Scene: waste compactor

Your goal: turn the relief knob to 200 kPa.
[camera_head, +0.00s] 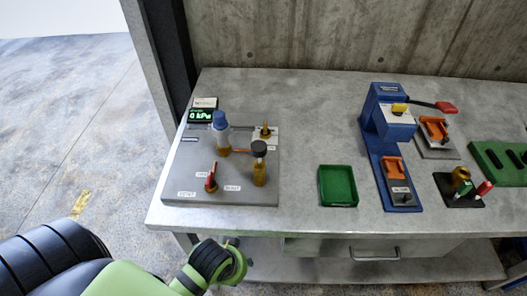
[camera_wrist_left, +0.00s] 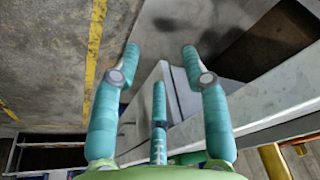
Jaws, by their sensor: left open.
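A grey panel (camera_head: 190,178) lies at the left end of the bench. Its small display (camera_head: 201,115) reads 0 kPa in green. On the panel stand a blue-capped fitting (camera_head: 220,121), a black-topped brass fitting (camera_head: 259,150), a red-handled lever (camera_head: 211,180) and a small brass piece (camera_head: 266,132) at the back right. I cannot tell which is the relief knob; the labels are too small to read. My left gripper (camera_wrist_left: 160,52) is open and empty in the left wrist view, its teal fingers apart. My green left arm is below the bench's front edge in the head view.
A green tray (camera_head: 338,203), a blue press-like device (camera_head: 388,121) with orange parts, and a black block (camera_head: 458,202) with a red handle stand to the right. A concrete wall (camera_head: 350,40) closes the back. Bare bench lies between panel and tray.

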